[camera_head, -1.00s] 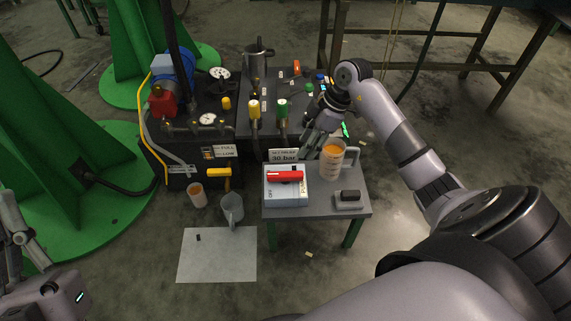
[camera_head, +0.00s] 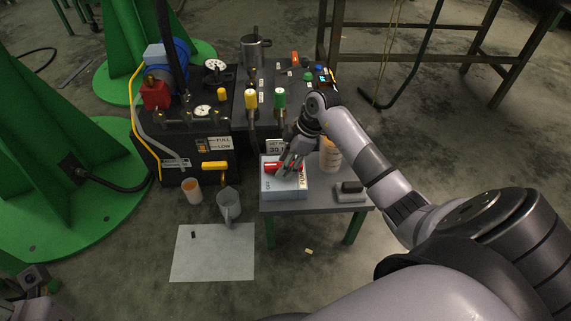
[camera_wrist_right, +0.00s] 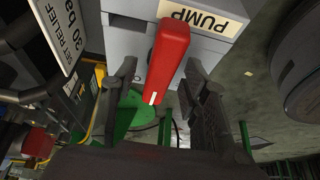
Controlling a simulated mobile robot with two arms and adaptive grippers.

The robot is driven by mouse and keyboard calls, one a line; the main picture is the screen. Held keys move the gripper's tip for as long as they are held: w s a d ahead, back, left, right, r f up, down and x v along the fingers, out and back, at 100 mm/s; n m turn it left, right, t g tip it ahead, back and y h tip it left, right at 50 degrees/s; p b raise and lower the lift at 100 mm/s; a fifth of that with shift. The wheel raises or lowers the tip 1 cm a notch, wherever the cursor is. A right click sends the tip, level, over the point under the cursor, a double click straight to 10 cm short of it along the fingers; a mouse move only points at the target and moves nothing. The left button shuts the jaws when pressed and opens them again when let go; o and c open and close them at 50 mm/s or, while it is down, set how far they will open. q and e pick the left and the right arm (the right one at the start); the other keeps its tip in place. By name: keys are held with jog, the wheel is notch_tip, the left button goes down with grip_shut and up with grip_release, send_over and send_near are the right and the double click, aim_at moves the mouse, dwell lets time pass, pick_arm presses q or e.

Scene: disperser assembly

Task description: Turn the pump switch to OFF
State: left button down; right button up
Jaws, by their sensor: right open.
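The pump switch is a pale box (camera_head: 284,190) with a red bar handle (camera_head: 271,167) on top, standing on the small grey table. An OFF label is on the box's left side and a PUMP label (camera_head: 302,181) on its right. My right gripper (camera_head: 286,168) is open over the box, partly covering the handle. In the right wrist view, the red handle (camera_wrist_right: 168,60) lies between the two spread fingers of my right gripper (camera_wrist_right: 160,66), with visible gaps beside it. A small part of my left arm shows at the lower left; its finger state is unclear.
The orange-filled beaker (camera_head: 329,155) stands right behind the box, beside my right arm. A grey block with a dark top (camera_head: 350,189) is at the table's right. The relief sign (camera_head: 276,147) stands behind the box. An empty jug (camera_head: 228,204) is on the floor to the left.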

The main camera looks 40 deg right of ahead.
grip_shut()
dwell(0.6)
